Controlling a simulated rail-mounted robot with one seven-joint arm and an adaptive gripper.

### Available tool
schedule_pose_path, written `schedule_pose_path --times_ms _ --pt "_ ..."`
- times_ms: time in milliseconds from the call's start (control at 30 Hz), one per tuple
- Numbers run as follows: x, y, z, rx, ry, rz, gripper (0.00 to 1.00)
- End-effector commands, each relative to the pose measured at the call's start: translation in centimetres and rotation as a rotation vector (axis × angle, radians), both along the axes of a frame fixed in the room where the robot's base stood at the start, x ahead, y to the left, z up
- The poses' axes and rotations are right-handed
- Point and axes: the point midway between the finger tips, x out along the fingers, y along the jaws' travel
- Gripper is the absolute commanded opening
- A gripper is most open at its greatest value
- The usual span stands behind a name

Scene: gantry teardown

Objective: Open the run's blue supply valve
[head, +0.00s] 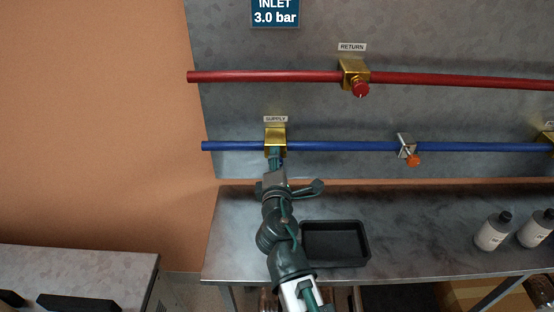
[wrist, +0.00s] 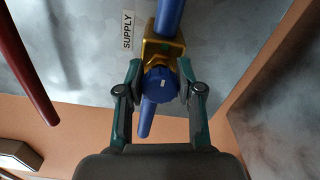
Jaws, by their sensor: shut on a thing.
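The supply valve is a brass block (head: 275,135) on the blue pipe (head: 335,146), under a SUPPLY label (head: 276,119). In the wrist view its round blue knob (wrist: 160,86) faces me, with a small white mark near its middle. The brass body (wrist: 155,50) shows behind the knob. My gripper (head: 276,158) reaches up to the valve in the head view and hides the knob there. In the wrist view the fingers of my gripper (wrist: 160,90) stand on both sides of the knob, shut on it.
A red pipe (head: 260,76) with a RETURN valve (head: 354,72) and red knob runs above. A silver fitting with an orange knob (head: 412,160) sits right on the blue pipe. A black tray (head: 364,232) and bottles (head: 492,234) stand on the bench (head: 420,215) below.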

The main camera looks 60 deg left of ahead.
Motion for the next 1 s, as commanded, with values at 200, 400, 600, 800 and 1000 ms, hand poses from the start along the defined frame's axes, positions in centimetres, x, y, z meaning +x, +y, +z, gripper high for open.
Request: schedule_pose_path --times_ms 200,400,600,800,1000 --pt "-0.01 -0.02 -0.02 -0.003 -0.006 0.000 0.01" --pt "-0.01 -0.02 -0.02 -0.003 -0.006 0.000 0.41" --pt "-0.01 -0.02 -0.01 -0.002 -0.004 0.000 0.61" --pt "-0.01 -0.01 0.01 -0.002 -0.004 0.000 0.61" --pt "0.02 0.01 0.92 0.001 -0.004 -0.001 0.61"
